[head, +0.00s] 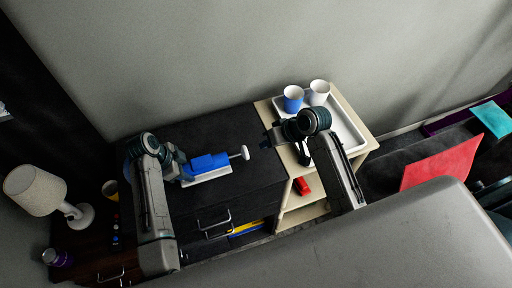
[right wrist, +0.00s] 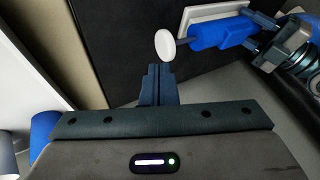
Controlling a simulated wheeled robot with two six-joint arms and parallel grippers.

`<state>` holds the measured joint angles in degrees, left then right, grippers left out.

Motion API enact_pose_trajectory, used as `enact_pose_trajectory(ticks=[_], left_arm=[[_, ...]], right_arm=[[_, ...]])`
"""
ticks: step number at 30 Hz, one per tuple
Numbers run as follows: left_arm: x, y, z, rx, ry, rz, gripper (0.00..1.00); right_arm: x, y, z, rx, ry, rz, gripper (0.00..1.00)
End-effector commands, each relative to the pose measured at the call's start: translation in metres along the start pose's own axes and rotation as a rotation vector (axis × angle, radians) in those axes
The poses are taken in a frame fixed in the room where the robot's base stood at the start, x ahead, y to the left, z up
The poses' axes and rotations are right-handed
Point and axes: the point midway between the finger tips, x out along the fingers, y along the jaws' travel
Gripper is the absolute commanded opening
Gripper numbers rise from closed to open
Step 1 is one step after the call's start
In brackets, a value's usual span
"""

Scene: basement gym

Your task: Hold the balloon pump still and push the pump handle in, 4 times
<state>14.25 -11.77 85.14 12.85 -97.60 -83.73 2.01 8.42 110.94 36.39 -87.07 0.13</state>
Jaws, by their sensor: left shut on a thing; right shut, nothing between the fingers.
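The balloon pump (head: 208,163) is a blue body on a white base, lying on the dark cabinet top. Its white handle knob (head: 244,152) sticks out to the right. My left gripper (head: 184,171) is shut on the left end of the pump. My right gripper (head: 268,141) is shut and empty, to the right of the knob with a gap between. In the right wrist view the shut fingertips (right wrist: 159,70) are just short of the white knob (right wrist: 165,45), and the blue pump body (right wrist: 222,35) lies beyond it with the left gripper at its far end.
A cream trolley (head: 359,157) at the right carries a white tray (head: 350,131), a blue cup (head: 293,98) and a white cup (head: 319,92). A red object (head: 302,186) sits on its lower shelf. A lamp (head: 38,192) stands left. The cabinet top behind the pump is clear.

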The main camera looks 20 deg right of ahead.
Motion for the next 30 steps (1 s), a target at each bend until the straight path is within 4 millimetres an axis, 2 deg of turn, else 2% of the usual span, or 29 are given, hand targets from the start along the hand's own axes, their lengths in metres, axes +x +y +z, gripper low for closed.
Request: enact_pose_trajectory(ticks=[3,7,30], left_arm=[[0.001,0.001,0.001,-0.001,-0.002,0.002,0.15],[0.001,0.001,0.001,-0.001,-0.002,0.001,0.15],[0.000,0.000,0.001,-0.001,-0.003,0.000,0.15]], right_arm=[[-0.014,0.001,0.000,-0.001,0.001,0.002,0.00],[-0.020,0.000,0.000,0.000,-0.001,0.000,0.00],[-0.020,0.000,0.000,0.001,0.000,0.000,0.00]])
